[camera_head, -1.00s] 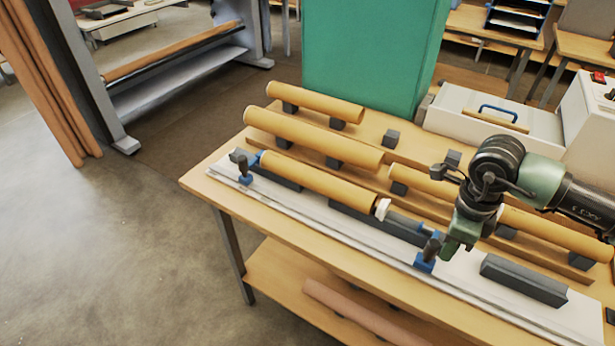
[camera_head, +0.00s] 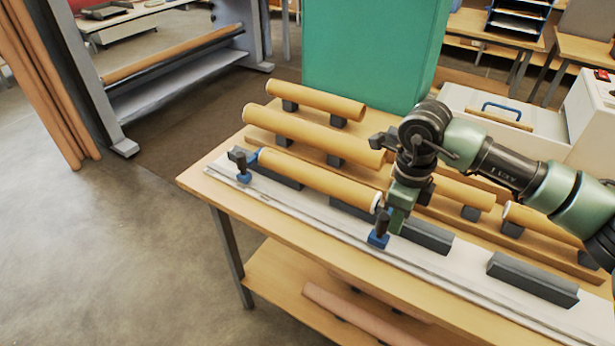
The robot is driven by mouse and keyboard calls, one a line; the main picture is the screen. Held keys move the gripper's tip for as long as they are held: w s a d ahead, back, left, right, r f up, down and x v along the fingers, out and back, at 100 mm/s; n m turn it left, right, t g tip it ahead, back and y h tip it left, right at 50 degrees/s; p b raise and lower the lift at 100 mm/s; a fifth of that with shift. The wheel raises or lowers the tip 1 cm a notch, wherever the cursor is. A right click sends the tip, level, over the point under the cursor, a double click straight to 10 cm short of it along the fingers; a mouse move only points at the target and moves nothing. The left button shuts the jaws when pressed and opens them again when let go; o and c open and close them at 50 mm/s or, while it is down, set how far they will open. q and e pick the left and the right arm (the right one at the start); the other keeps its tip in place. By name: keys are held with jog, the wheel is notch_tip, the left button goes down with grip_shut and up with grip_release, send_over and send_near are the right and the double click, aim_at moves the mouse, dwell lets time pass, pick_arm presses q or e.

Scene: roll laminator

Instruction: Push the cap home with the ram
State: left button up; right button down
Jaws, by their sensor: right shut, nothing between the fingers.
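A tan tube (camera_head: 315,178) lies on the white bed (camera_head: 460,262) along the bench's front. A white cap (camera_head: 377,203) shows as a narrow band at the tube's right end; how deep it sits is hard to tell. The ram's blue slide (camera_head: 378,241) with its upright dark handle (camera_head: 383,222) stands just right of the cap and in front of it. My right gripper (camera_head: 396,222) is shut and empty, pointing down close against the handle's right side. Whether they touch is unclear. The gripper and handle hide the ram's nose. My left gripper is out of view.
A blue clamp with a dark knob (camera_head: 242,166) stands at the tube's left end. Several more tan tubes (camera_head: 310,135) lie on dark supports behind. A dark block (camera_head: 532,279) sits on the bed at right. A green cabinet (camera_head: 370,55) stands behind the bench.

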jog(key=shift+s+d, duration=0.15)
jog(key=shift+d, duration=0.05)
jog(key=shift+s+d, duration=0.45)
jog(key=shift+d, duration=0.35)
notch_tip(320, 180, up, 8)
jog(key=p, duration=0.3)
dwell(0.6)
